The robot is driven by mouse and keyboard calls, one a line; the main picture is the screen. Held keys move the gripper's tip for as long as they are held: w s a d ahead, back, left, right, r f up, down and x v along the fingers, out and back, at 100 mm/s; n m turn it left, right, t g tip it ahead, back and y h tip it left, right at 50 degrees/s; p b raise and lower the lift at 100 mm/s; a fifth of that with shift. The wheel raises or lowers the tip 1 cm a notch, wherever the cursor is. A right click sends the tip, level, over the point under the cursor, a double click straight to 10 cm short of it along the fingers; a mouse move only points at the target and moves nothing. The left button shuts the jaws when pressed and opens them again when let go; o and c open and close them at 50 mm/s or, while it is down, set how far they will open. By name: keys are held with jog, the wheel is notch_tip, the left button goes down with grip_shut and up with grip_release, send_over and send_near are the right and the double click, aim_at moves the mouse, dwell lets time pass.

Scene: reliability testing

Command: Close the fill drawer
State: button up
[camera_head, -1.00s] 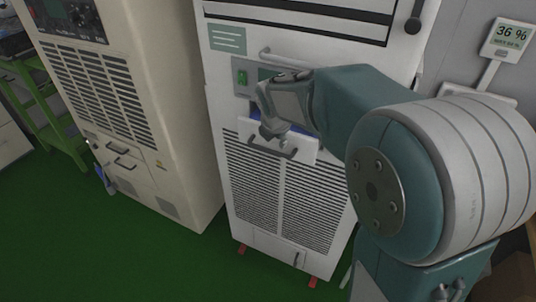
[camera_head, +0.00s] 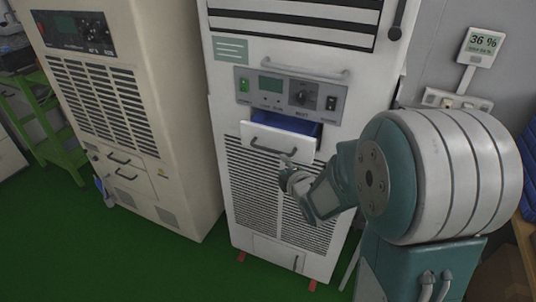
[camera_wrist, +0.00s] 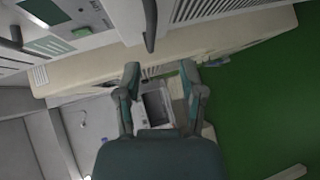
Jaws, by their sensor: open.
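The fill drawer (camera_head: 277,143) is a white front with a dark bar handle, below the control panel of the tall white cabinet (camera_head: 225,80). It stands pulled out, and its blue inside (camera_head: 290,125) shows behind the front. My gripper (camera_head: 287,165) is just below and to the right of the drawer handle, in front of the vents. Contact with the drawer cannot be told. In the wrist view my gripper (camera_wrist: 160,76) shows two fingers spread apart with nothing between them. A dark bar, apparently the drawer handle (camera_wrist: 150,25), lies beyond the fingertips.
A control panel (camera_head: 290,92) and a grey bar handle (camera_head: 290,66) are above the drawer. A cream cabinet (camera_head: 130,120) stands to the left, with a green rack (camera_head: 45,130) beyond. A humidity display (camera_head: 482,43) is on the right wall. The green floor (camera_head: 120,265) in front is clear.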

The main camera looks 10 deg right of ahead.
aim_at(270, 150)
jog(key=shift+t+y, duration=0.3)
jog(key=shift+t, duration=0.4)
jog(key=x, duration=0.9)
jog(key=shift+a, duration=0.25)
grip_shut()
